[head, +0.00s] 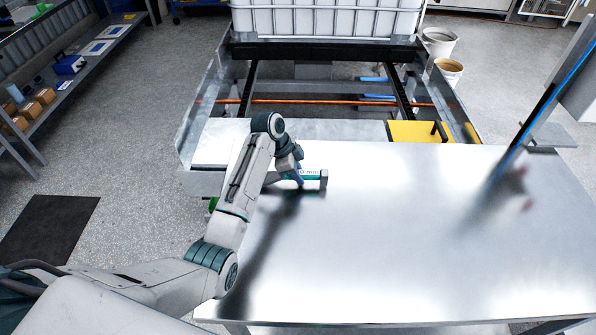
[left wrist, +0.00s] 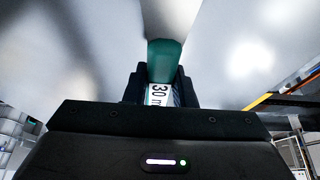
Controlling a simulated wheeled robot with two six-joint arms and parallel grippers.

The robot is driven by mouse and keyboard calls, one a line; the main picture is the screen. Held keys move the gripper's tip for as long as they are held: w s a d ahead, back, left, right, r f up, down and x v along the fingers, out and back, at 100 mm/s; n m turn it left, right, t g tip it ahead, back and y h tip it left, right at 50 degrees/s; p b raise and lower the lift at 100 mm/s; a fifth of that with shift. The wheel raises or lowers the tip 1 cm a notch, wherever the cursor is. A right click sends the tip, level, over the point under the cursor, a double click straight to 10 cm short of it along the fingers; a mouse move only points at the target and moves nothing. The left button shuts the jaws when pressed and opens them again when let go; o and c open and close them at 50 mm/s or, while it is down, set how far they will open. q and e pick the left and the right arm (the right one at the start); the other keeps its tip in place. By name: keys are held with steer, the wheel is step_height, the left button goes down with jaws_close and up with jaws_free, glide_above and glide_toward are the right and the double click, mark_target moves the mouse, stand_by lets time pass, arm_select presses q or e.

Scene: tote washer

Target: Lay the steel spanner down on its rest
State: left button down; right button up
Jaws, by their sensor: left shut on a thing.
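My left gripper (head: 299,180) is low over the back left of the steel table. In the left wrist view it is shut on the steel spanner, whose teal grip (left wrist: 165,60) and white label reading "30 m" (left wrist: 158,94) show between the black jaws. In the head view a short teal and pale strip (head: 312,174) with a grey block at its right end shows beside the fingers. I cannot tell there which part is spanner and which is rest, or whether they touch. The spanner's ends are hidden. My right gripper is not in view.
The shiny steel table (head: 420,230) is mostly clear. A yellow panel (head: 415,131) with a black handle lies beyond its back edge. A metal frame carrying a white caged tank (head: 325,18) stands behind. A dark upright post with a blue strip (head: 545,100) rises at the right.

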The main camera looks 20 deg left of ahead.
arm_select(q)
steer(key=shift+f, duration=0.45)
stand_by(0.4)
steer(key=c, duration=0.6)
jaws_free()
steer(key=shift+p+v, duration=4.5)
steer(key=shift+p, duration=0.15)
steer(key=shift+s, duration=0.1)
